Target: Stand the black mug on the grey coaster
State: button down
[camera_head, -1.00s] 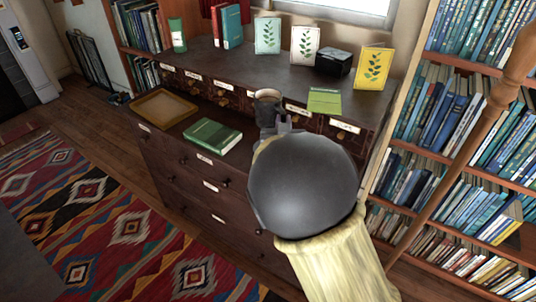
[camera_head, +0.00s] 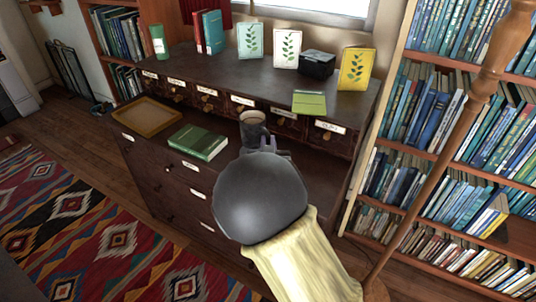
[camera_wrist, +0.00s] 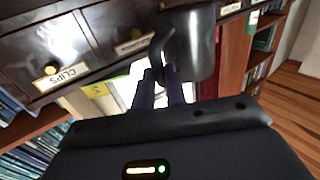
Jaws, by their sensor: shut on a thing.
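The black mug (camera_head: 252,132) is in the middle of the head view, upright, in front of the small drawers of the dark cabinet. My gripper (camera_head: 262,147) is shut on its handle from the near side. In the wrist view the mug (camera_wrist: 196,42) fills the top centre, its handle between my two fingertips (camera_wrist: 160,76). Whether the mug touches the ledge under it cannot be told. No grey coaster can be made out in either view; my wrist and arm cover part of the ledge.
The cabinet ledge holds a brown tray (camera_head: 147,117) and a green book (camera_head: 198,141) left of the mug. The cabinet top (camera_head: 215,73) bears upright cards, a black box (camera_head: 317,64) and a green pad (camera_head: 309,103). A wooden pole (camera_head: 440,160) and bookshelves stand at the right.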

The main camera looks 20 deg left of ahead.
jog(key=shift+f+b, duration=0.4)
jog(key=shift+f, duration=1.4)
jog(key=shift+f, duration=0.1)
jog(key=c, duration=1.4)
grip_release()
jog(key=shift+c, duration=0.2)
jog(key=v, duration=1.2)
jog(key=shift+p, duration=0.35)
jog(key=shift+d, duration=0.1)
